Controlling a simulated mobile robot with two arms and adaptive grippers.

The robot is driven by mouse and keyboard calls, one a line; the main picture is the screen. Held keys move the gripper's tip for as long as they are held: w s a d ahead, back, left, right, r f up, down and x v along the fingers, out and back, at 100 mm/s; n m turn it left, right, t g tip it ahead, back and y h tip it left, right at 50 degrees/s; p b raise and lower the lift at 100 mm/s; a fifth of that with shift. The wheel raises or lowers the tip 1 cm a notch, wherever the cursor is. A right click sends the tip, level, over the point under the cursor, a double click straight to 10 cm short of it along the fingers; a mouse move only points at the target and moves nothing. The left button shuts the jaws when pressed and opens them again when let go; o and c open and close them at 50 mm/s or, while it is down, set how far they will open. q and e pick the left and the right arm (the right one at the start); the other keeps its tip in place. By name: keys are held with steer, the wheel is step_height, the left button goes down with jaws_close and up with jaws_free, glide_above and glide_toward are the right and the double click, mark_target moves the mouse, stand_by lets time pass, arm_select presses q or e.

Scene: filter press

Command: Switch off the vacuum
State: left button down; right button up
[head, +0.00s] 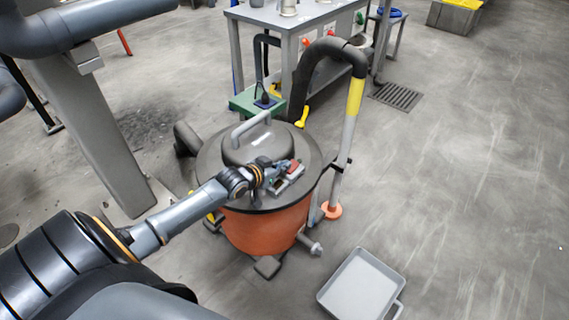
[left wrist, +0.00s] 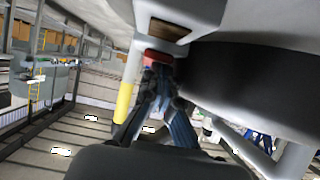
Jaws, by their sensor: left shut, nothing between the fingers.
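The vacuum (head: 262,232) is an orange drum with a dark grey lid and a handle on top. It stands on the floor in the middle of the head view. A red switch (head: 294,167) shows on the right part of its lid, beside my left gripper (head: 280,174). In the left wrist view the red switch (left wrist: 158,57) sits just beyond the fingertips of my left gripper (left wrist: 158,72). The fingers are shut with nothing between them. They touch or nearly touch the switch; I cannot tell which. My right gripper is not in view.
The vacuum's black hose (head: 318,52) and yellow-and-grey wand (head: 352,110) rise on its right. A grey tray (head: 360,287) lies on the floor at front right. A workbench (head: 285,20) stands behind.

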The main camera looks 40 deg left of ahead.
arm_select(q)
steer(key=shift+f, duration=0.15)
steer(key=shift+w+r, duration=0.4)
steer(key=shift+w, duration=0.3)
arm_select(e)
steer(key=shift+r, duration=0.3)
arm_select(q)
steer(key=shift+p, duration=0.3)
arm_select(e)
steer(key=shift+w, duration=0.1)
arm_select(q)
steer(key=shift+r, duration=0.2)
step_height(320, 180, up, 2)
steer(key=shift+p, duration=1.25)
steer(key=shift+s+r+p, duration=0.2)
steer(key=shift+r+p, duration=0.75)
steer(key=shift+p, duration=0.15)
steer(key=s+f+p+v, duration=0.1)
steer(key=f+p+v, duration=0.1)
steer(key=v, duration=0.7)
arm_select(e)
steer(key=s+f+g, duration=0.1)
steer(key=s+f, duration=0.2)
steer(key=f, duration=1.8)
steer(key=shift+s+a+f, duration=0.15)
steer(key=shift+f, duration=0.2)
arm_select(q)
steer(key=shift+s+a+r, duration=0.1)
